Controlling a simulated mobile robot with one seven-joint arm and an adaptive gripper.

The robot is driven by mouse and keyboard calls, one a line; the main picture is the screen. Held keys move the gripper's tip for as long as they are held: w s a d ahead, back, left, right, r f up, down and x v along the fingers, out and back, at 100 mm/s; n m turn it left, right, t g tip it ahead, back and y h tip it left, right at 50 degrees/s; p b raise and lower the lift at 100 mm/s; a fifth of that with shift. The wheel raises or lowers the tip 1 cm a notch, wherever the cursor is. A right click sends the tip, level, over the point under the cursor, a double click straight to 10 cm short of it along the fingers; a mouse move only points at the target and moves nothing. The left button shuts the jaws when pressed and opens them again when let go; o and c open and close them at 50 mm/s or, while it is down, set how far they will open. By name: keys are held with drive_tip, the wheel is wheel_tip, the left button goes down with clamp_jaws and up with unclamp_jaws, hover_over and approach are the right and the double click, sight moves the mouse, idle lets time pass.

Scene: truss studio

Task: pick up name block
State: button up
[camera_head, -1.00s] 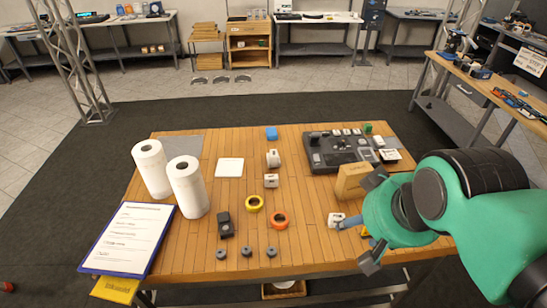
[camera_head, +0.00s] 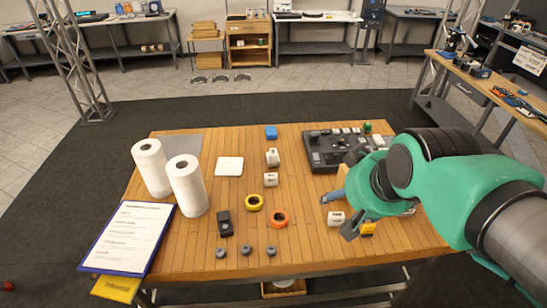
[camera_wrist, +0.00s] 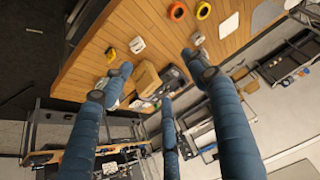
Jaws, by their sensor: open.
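I cannot tell for certain which block is the name block. A small white block with dark marks (camera_head: 336,218) lies near the table's front right and also shows in the wrist view (camera_wrist: 137,45). Two similar white blocks, one (camera_head: 271,180) in the middle and one (camera_head: 273,157) behind it, stand near the table's centre. My gripper (camera_head: 342,211) is open and empty, its blue-grey fingers above the table close to the front right block. In the wrist view, the fingers (camera_wrist: 160,78) are spread wide with nothing between them being held.
A tan box (camera_wrist: 147,78) stands beside a dark control panel (camera_head: 325,150), partly hidden by my arm. A yellow item (camera_head: 367,229) lies right of the front block. Yellow tape (camera_head: 254,202) and orange tape (camera_head: 279,219) lie left. Paper rolls (camera_head: 186,186) stand farther left.

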drive_tip(key=w+a+f+t, duration=0.1)
drive_tip(key=w+a+f, duration=0.1)
drive_tip(key=w, duration=0.7)
drive_tip(key=w+a+f+t, duration=0.1)
drive_tip(key=w+a+f, duration=0.15)
drive_tip(key=w, duration=0.65)
drive_tip(key=w+a+f+t, duration=0.35)
drive_tip(key=w+f, duration=0.85)
drive_tip(key=w, duration=0.4)
drive_tip(key=t, duration=0.2)
approach(276, 157)
drive_tip(key=s, duration=0.1)
drive_tip(key=shift+a+r, duration=0.15)
drive_tip(key=shift+r, duration=0.3)
drive_tip(key=shift+w, duration=0.1)
drive_tip(key=shift+b+x, duration=0.4)
drive_tip(key=shift+x, duration=3.8)
drive_tip(key=shift+f, duration=0.25)
drive_tip(key=shift+b+x, duration=0.4)
drive_tip(key=shift+x, duration=2.1)
drive_tip(key=shift+f, duration=0.15)
